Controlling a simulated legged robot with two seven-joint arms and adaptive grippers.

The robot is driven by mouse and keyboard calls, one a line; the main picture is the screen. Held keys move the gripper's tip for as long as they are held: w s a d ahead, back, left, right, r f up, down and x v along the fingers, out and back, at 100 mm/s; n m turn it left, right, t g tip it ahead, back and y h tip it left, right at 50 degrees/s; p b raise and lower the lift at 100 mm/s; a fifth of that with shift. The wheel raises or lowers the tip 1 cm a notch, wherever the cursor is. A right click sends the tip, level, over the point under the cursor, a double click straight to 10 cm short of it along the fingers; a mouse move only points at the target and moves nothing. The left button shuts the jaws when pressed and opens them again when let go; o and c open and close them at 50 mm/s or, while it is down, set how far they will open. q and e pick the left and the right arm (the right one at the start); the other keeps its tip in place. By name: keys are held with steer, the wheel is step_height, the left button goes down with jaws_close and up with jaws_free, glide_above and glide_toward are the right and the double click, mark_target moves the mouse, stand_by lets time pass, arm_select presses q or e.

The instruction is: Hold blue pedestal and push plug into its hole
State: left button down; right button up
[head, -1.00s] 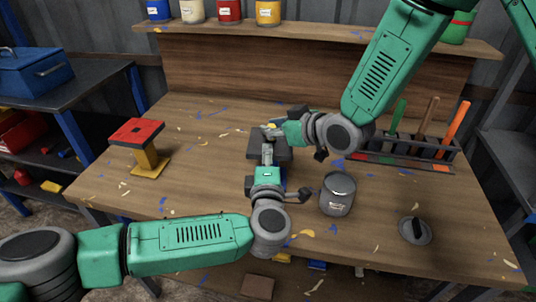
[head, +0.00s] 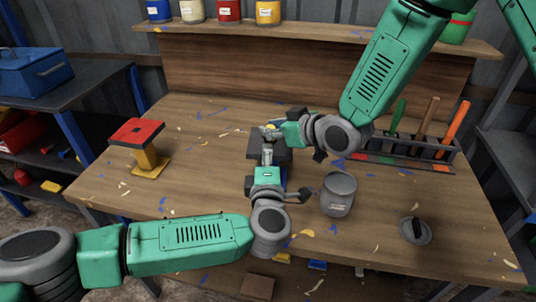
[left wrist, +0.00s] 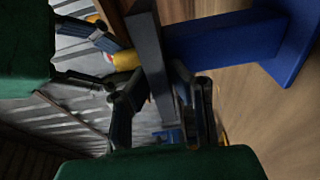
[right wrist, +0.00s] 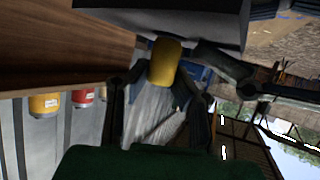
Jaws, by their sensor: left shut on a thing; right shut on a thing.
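The blue pedestal has a dark grey top plate (head: 284,153), largely hidden by my grippers in the head view. The left wrist view shows its blue column (left wrist: 225,38) and the plate (left wrist: 150,55) edge-on. My left gripper (head: 267,152) is shut on the plate's edge, its fingers (left wrist: 163,100) on either side. The yellow plug (right wrist: 165,62) is between the fingers of my right gripper (right wrist: 166,85), which is shut on it. The plug's far end is at the plate's face; the hole is hidden, so I cannot tell how deep it sits. The left wrist view also shows the plug (left wrist: 125,60).
A red-topped yellow pedestal (head: 150,163) stands at left. Cans line the back shelf (head: 310,36). The table's front left is clear apart from scraps.

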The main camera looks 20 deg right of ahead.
arm_select(q)
steer(key=shift+a+f, duration=0.1)
steer(key=shift+f, duration=0.3)
arm_select(e)
steer(key=shift+f, duration=1.05)
stand_by(0.9)
steer(key=o, duration=0.9)
steer(key=shift+c, duration=0.2)
steer(key=shift+s+f, duration=0.1)
steer(key=shift+s, duration=0.1)
steer(key=v, duration=1.1)
steer(key=shift+s+d+r, duration=0.2)
steer(key=shift+d+r, duration=0.1)
steer(key=shift+r, duration=0.05)
arm_select(q)
steer(key=c, duration=1.4)
jaws_free()
steer(key=shift+w+r, duration=0.1)
steer(key=shift+w, duration=0.05)
arm_select(e)
steer(key=shift+w, duration=0.15)
